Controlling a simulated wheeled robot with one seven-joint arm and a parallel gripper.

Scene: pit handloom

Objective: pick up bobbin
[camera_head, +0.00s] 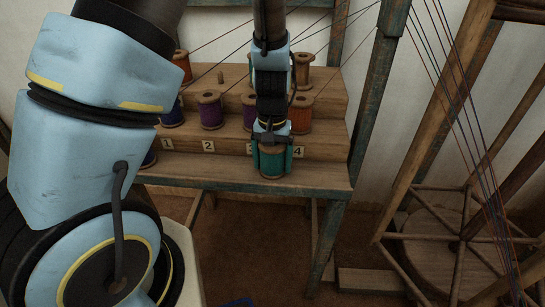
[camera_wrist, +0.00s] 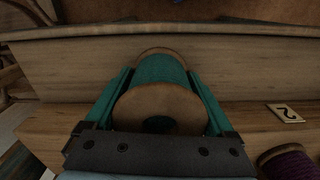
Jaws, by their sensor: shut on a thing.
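The bobbin (camera_head: 272,165), wound with teal thread between wooden flanges, is upright at the front of the stepped wooden rack, over or on its lowest step. I cannot tell whether its base touches the wood. My gripper (camera_head: 272,155) comes down from above and is shut on the bobbin, one finger on each side. In the wrist view the bobbin (camera_wrist: 160,100) lies between the two teal-looking fingers, with its near flange facing the camera.
The rack (camera_head: 320,178) has numbered tags and holds several other bobbins, including a purple one (camera_head: 210,111) and an orange one (camera_head: 300,114). Taut threads cross above it. A wooden post (camera_head: 380,75) stands to its right, and a spoked wooden wheel (camera_head: 460,240) is farther right.

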